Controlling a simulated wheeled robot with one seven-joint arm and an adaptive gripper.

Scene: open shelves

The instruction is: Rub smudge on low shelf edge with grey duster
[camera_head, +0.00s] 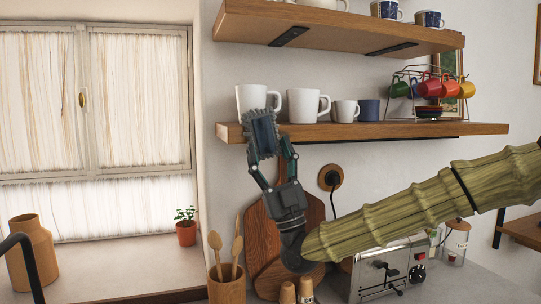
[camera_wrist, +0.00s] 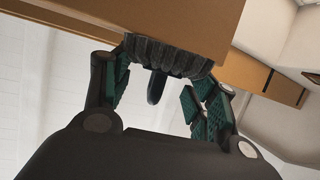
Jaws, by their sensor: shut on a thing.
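My gripper (camera_head: 268,157) is shut on the grey duster (camera_head: 264,134), which it holds up at the left part of the low shelf (camera_head: 390,131). In the wrist view, the duster's ribbed grey head (camera_wrist: 172,56) lies against or very close to the wooden shelf edge (camera_wrist: 190,25). Its dark handle sits between the fingers of my gripper (camera_wrist: 157,88). I cannot tell for sure whether the duster presses on the edge. No smudge shows; the duster covers part of the edge.
White mugs (camera_head: 303,105) stand on the low shelf just behind the duster. A rack of coloured cups (camera_head: 430,88) stands farther right. Below are a cutting board (camera_head: 270,245), a wooden utensil pot (camera_head: 228,290) and a toaster (camera_head: 385,272). A window (camera_head: 95,130) is at left.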

